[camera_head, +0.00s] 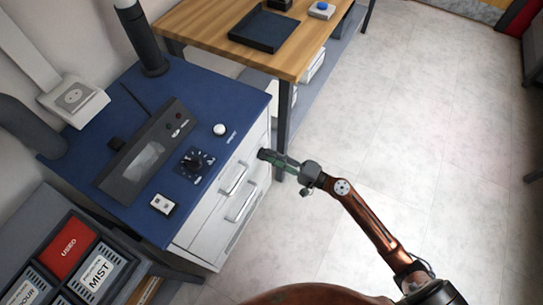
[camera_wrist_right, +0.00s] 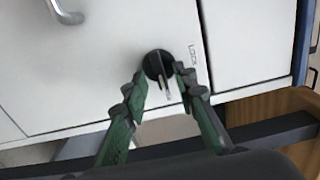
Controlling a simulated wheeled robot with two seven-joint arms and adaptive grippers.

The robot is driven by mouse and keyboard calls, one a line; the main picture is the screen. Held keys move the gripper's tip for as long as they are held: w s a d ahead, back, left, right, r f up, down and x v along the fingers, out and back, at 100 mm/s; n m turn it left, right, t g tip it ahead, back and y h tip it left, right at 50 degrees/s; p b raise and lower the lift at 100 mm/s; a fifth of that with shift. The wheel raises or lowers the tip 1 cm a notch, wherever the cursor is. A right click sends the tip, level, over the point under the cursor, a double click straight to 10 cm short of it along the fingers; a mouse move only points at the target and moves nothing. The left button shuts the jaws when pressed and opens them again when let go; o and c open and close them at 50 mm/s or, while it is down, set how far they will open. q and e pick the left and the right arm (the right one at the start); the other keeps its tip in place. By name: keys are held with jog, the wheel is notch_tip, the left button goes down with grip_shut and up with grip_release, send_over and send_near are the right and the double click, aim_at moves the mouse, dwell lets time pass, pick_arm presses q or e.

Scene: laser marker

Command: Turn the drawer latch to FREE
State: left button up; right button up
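The drawer latch is a round black knob (camera_wrist_right: 154,64) with a pale pointer bar, on the white cabinet front in the right wrist view. The bar points down and slightly right in that view. The word LOCK (camera_wrist_right: 193,55) is printed sideways to its right. My right gripper (camera_wrist_right: 161,76) has its green fingers spread on either side of the knob; I cannot tell whether they touch it. In the head view, my right gripper (camera_head: 263,154) is at the upper right of the cabinet front and hides the latch. My left gripper is not in view.
The white drawers have bar handles (camera_head: 234,179). The blue top (camera_head: 205,95) carries a control panel (camera_head: 146,153), a dial (camera_head: 195,162) and a white knob (camera_head: 219,129). A wooden table (camera_head: 215,25) stands behind. The floor (camera_head: 400,110) to the right is clear.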

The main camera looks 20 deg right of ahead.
jog(key=v, duration=1.1)
jog(key=shift+d, duration=0.1)
